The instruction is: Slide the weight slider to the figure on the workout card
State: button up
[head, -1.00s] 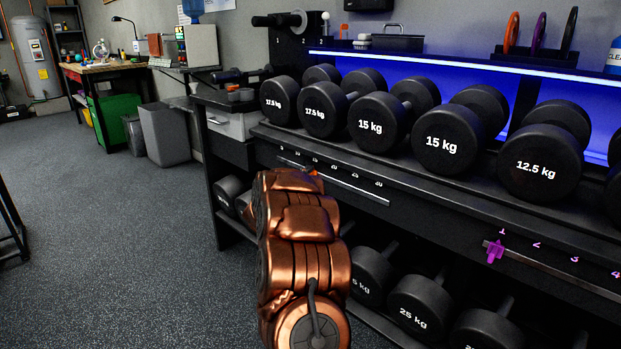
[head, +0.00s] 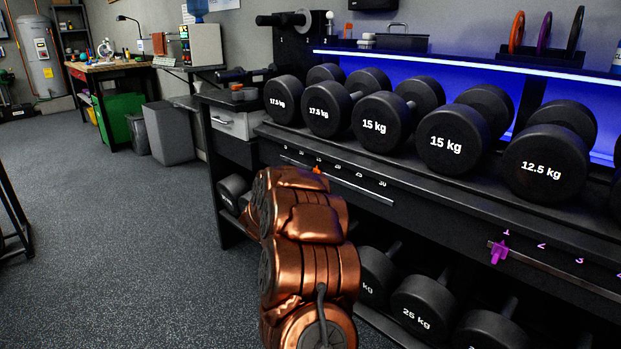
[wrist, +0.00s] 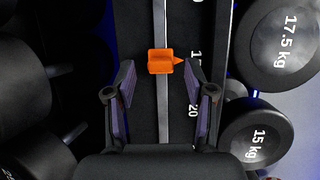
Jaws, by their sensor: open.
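The weight slider (wrist: 160,62) is an orange block on a metal rail (wrist: 164,110) in the wrist view. Its pointer aims right at a white figure that looks like 15, partly covered by a fingertip; 20 shows nearer my gripper. In the head view the orange slider (head: 317,170) is a small patch below the 15, just above my arm. My gripper (wrist: 159,66) is open, one fingertip left and one right of the slider, with gaps on both sides. Contact depth is unclear. My arm hides the gripper in the head view. I cannot identify a workout card.
A dumbbell rack (head: 440,195) fills the right, with heavy dumbbells (head: 460,138) above the rail and more below (head: 424,303). A separate purple slider (head: 498,252) sits by the 1 on another rail. Open floor (head: 110,240) lies left.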

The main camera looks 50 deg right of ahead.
jog(key=v, duration=0.8)
jog(key=shift+a, duration=0.35)
jog(key=shift+s+r, duration=0.1)
jog(key=shift+r, duration=0.05)
